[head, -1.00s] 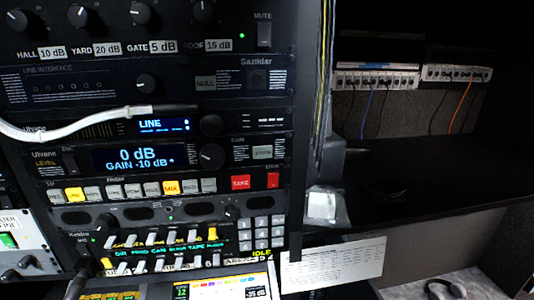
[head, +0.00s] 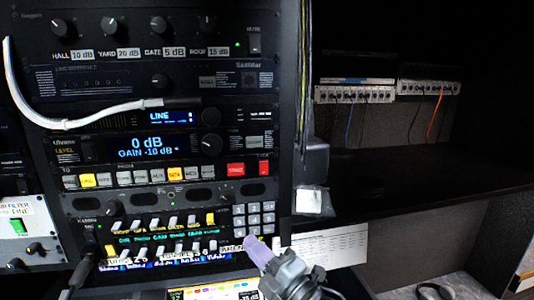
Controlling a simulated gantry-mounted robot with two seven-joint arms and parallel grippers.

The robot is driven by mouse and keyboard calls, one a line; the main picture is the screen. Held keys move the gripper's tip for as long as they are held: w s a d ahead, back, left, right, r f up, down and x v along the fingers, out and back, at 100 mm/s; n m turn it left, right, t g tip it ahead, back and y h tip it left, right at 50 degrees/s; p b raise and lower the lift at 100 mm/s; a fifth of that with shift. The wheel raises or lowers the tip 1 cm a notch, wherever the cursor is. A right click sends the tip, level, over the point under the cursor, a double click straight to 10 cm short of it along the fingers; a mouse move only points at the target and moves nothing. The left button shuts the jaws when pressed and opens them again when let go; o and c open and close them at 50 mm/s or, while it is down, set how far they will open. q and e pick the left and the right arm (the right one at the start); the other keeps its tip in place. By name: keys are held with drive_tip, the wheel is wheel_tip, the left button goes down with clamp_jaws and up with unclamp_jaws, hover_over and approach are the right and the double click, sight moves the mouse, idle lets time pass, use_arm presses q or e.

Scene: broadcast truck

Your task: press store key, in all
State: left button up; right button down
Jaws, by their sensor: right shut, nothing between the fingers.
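The rack unit with the blue display (head: 140,147) reads 0 dB, GAIN -10 dB. A small grey key (head: 254,143) sits at its right end, beside a black knob (head: 211,145); its label is too small to read for certain, so I cannot confirm it as the store key. My right gripper (head: 257,250) is at the bottom, just below the grey number keypad, its pale purple fingertips shut and empty, pointing up and left. It is well below the small grey key. My left gripper is not in view.
A row of grey and yellow keys (head: 150,176) ends at a red TAKE key (head: 235,169) and a red switch (head: 264,167). The number keypad (head: 254,215) is below. A white cable (head: 60,126) loops across the left of the rack. A paper sheet (head: 335,246) is right of my gripper.

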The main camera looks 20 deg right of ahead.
sight(254, 142)
drive_tip(key=s+d+r+n+t+y, duration=0.1)
drive_tip(key=r, duration=0.8)
drive_tip(key=s+r+n+t+y+b, duration=0.1)
drive_tip(key=s+r+n, duration=0.1)
drive_tip(key=r, duration=0.7)
drive_tip(key=shift+s+d+r+t, duration=0.2)
drive_tip(key=shift+d+r+t, duration=0.1)
drive_tip(key=shift+d+t, duration=0.1)
drive_tip(key=shift+w, duration=0.1)
drive_tip(key=shift+w+d+p, duration=0.25)
drive_tip(key=shift+w+d, duration=0.05)
drive_tip(key=shift+w, duration=1.1)
drive_tip(key=shift+w+d+p, duration=0.2)
drive_tip(key=shift+w+d, duration=0.05)
drive_tip(key=shift+w, duration=1.15)
drive_tip(key=shift+w+d+p, duration=0.25)
drive_tip(key=shift+w+d, duration=0.05)
drive_tip(key=shift+w, duration=1.1)
drive_tip(key=shift+w, duration=0.15)
drive_tip(key=shift+w+d, duration=0.1)
drive_tip(key=shift+w, duration=0.2)
